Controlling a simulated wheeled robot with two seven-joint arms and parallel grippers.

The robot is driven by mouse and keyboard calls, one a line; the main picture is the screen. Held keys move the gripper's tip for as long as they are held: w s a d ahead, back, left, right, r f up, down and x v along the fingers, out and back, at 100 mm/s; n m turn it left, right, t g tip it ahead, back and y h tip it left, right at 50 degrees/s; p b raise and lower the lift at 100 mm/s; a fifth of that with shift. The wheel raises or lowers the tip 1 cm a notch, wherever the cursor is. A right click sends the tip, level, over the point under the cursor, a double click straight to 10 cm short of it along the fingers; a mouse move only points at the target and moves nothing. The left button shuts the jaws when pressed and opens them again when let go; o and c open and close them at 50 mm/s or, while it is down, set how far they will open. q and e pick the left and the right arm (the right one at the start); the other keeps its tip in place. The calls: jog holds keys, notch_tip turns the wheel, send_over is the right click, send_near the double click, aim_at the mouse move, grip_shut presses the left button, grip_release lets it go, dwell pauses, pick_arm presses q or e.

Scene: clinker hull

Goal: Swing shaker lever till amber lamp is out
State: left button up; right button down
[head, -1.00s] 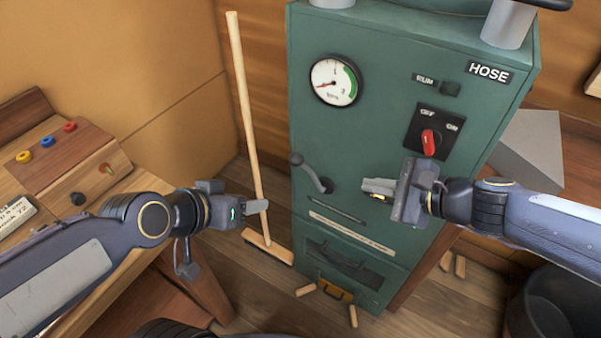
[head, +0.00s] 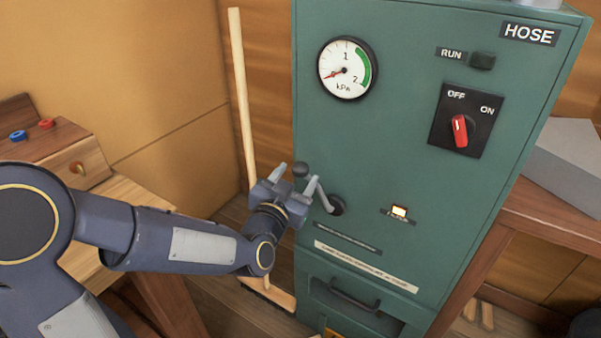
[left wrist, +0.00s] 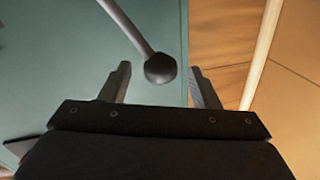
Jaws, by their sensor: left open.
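The shaker lever (head: 324,195) is a grey rod on a dark pivot on the front of the green cabinet, tilted up and left. Its dark ball knob (head: 300,170) also shows in the left wrist view (left wrist: 160,68). My left gripper (head: 295,177) is open at the knob. In the left wrist view its fingertips (left wrist: 160,84) lie either side of the knob, with a gap on each side. The amber lamp (head: 399,212) glows, right of the lever. My right gripper is out of view.
The green cabinet (head: 400,150) carries a kPa gauge (head: 347,68) with its needle low, a RUN button (head: 482,61) and a red OFF/ON switch (head: 460,131). A broom (head: 240,100) leans behind my left gripper. A wooden bench (head: 130,195) stands at left.

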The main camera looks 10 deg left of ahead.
pick_arm(q)
jog(key=shift+w+d, duration=0.15)
jog(key=shift+w, duration=1.5)
jog(key=shift+c, duration=0.3)
